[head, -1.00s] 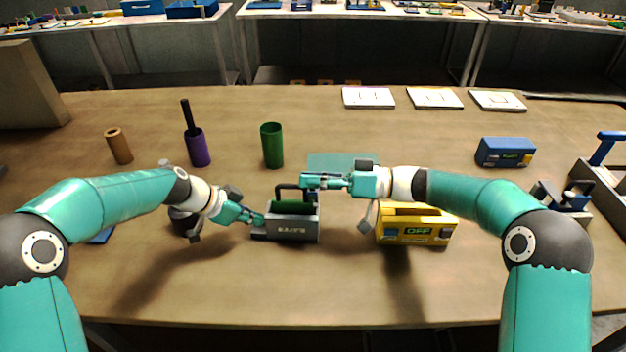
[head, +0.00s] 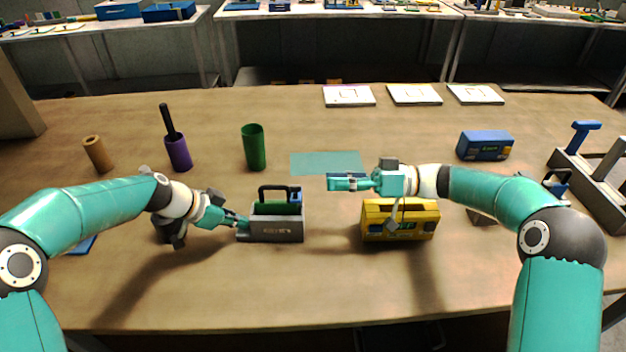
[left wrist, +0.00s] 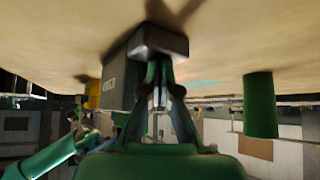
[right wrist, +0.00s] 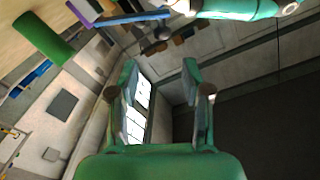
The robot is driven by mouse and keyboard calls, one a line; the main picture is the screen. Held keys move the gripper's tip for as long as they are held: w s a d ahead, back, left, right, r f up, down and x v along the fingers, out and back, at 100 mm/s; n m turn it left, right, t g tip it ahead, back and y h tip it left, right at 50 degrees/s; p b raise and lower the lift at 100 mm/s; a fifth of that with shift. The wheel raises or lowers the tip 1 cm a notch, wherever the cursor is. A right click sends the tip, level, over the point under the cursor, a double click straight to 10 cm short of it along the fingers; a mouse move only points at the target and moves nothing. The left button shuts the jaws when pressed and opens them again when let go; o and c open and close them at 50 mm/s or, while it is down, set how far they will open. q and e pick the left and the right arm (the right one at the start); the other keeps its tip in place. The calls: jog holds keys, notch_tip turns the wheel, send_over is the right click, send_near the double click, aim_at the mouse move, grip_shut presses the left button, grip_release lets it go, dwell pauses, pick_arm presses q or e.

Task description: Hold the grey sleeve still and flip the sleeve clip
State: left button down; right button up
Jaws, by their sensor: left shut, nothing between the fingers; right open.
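The grey sleeve (head: 277,231) stands on the table with a dark green roll (head: 277,209) lying in its top. The sleeve clip (head: 264,193), a dark loop with a blue part at its right end, stands up above the sleeve. My left gripper (head: 239,221) is shut and empty at the sleeve's left end. In the left wrist view its tips (left wrist: 159,62) meet or nearly meet the sleeve's grey end block (left wrist: 158,42). My right gripper (head: 340,182) is open and empty, right of the clip and apart from it. The right wrist view shows its spread fingers (right wrist: 160,85).
A yellow box (head: 400,222) stands right of the sleeve, below my right gripper. A green cylinder (head: 254,147), a purple cup (head: 178,153) and a brown tube (head: 98,154) stand behind. A blue box (head: 484,145) is at right. The front table is clear.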

jog(key=shift+s+d, duration=0.1)
jog(key=shift+d, duration=1.6)
jog(key=shift+c, duration=0.3)
jog(key=shift+s, duration=0.15)
jog(key=c, duration=0.5)
jog(key=shift+w+d+r+g+h, duration=0.2)
jog(key=shift+d+r, duration=0.1)
jog(key=shift+r, duration=0.2)
jog(key=shift+w+d+r+g+h, duration=0.1)
jog(key=shift+d+r+g, duration=0.15)
jog(key=shift+r, duration=0.2)
grip_shut()
notch_tip(320, 180, up, 3)
jog(key=n+h, duration=0.2)
jog(key=n, duration=0.1)
send_over(296, 188)
jog(key=w+d, duration=0.2)
jog(key=w, duration=0.1)
jog(key=shift+s+f+g, duration=0.15)
jog(key=shift+s+f, duration=0.1)
jog(key=shift+f, duration=0.35)
jog(key=shift+s+f+g, duration=0.15)
jog(key=shift+s+f, duration=0.15)
jog(key=shift+f, duration=0.25)
jog(key=shift+s+f+g, duration=0.15)
jog(key=shift+s+f, duration=0.1)
jog(key=shift+f, duration=0.35)
